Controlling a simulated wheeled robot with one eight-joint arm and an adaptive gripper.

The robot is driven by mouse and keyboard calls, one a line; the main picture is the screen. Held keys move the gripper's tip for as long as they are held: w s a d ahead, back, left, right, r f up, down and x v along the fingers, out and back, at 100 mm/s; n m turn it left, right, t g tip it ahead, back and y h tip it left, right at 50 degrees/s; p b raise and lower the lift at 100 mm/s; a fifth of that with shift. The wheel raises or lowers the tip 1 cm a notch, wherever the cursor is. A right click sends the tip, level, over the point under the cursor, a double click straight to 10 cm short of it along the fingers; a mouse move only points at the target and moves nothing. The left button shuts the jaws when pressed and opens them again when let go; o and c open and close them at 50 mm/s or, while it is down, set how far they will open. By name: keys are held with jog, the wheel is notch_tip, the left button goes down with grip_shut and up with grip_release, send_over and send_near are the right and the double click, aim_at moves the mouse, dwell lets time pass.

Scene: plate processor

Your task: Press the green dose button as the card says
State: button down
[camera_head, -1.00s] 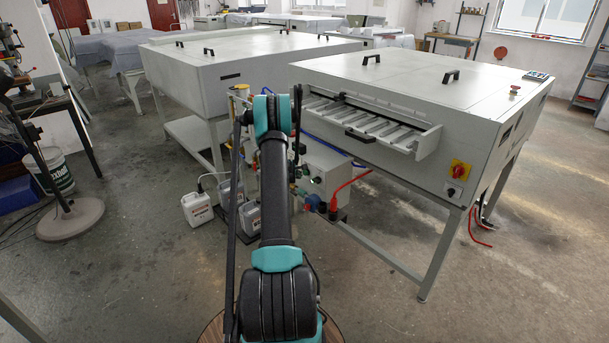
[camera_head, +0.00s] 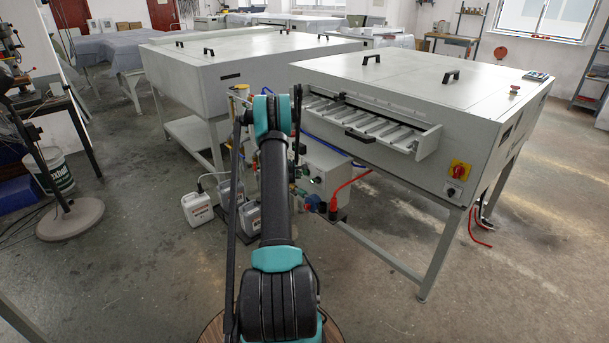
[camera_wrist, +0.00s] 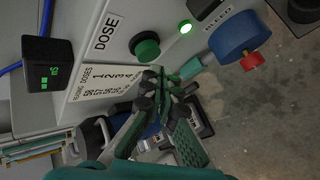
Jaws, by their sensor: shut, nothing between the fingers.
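In the wrist view the green dose button (camera_wrist: 146,46) sits on a pale panel beside the DOSE label (camera_wrist: 107,32). My gripper (camera_wrist: 158,80) is shut and empty, its dark fingertips just below the button in the picture. I cannot tell whether they touch it; its face shows clear of them. The card (camera_wrist: 104,80) is headed "READING DOSES" with two rows of figures, tilted; the lower row is too small to read surely. A black display (camera_wrist: 46,76) shows small green digits that I cannot read surely. In the head view my arm partly hides the panel box (camera_head: 328,172).
A lit green lamp (camera_wrist: 185,27) is right of the button. A blue knob with a red part (camera_wrist: 236,36) is by the BLEED label, close to my gripper's right. White jugs (camera_head: 197,207) stand on the floor. A grey processor (camera_head: 420,90) stands at the right.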

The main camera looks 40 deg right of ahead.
jog(key=shift+d, duration=0.45)
jog(key=shift+d, duration=0.55)
dwell(1.2)
jog(key=shift+a, duration=1)
jog(key=shift+s+a, duration=0.15)
jog(key=shift+a, duration=1.1)
jog(key=shift+s+a, duration=0.1)
jog(key=shift+a, duration=1.15)
jog(key=shift+r, duration=0.1)
